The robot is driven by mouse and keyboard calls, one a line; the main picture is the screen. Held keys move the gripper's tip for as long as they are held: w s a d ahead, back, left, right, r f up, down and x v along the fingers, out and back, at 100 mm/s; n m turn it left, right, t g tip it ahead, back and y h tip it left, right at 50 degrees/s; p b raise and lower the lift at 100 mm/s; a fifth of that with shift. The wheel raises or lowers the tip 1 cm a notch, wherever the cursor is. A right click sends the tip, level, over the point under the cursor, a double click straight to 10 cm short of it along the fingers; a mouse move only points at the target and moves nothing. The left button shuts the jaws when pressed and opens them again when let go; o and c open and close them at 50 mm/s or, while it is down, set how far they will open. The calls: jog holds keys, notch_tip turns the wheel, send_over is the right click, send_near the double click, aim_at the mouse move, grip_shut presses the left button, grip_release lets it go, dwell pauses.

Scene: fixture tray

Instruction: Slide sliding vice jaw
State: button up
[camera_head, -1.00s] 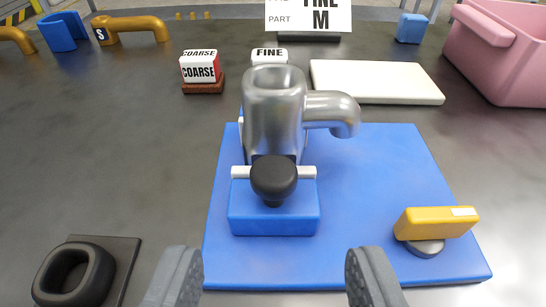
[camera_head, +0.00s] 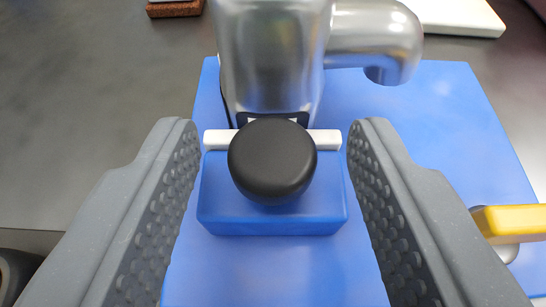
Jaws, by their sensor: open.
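The sliding vice jaw is a blue block (camera_head: 272,215) with a round black knob (camera_head: 271,160) on it. A white bar (camera_head: 328,139) runs along the block's far side. A silver spouted metal part (camera_head: 270,60) stands upright just behind the jaw, its top cut off by the picture edge. All stand on a blue base plate (camera_head: 440,130). My gripper (camera_head: 273,145) is open, with one finger on each side of the jaw and knob. Gaps show between the fingers and the block. Whether any other part touches is hidden.
A yellow handle (camera_head: 510,221) on a round grey foot sits at the plate's right, close to my right finger. A white slab (camera_head: 455,15) lies at the back right and a brown block (camera_head: 175,8) at the back left.

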grip_shut()
jog(key=shift+s, duration=0.8)
grip_release()
jog(key=p+v, duration=0.1)
jog(key=v, duration=1.2)
jog(key=shift+s+p, duration=0.25)
jog(key=shift+p, duration=0.05)
jog(key=shift+r, duration=0.15)
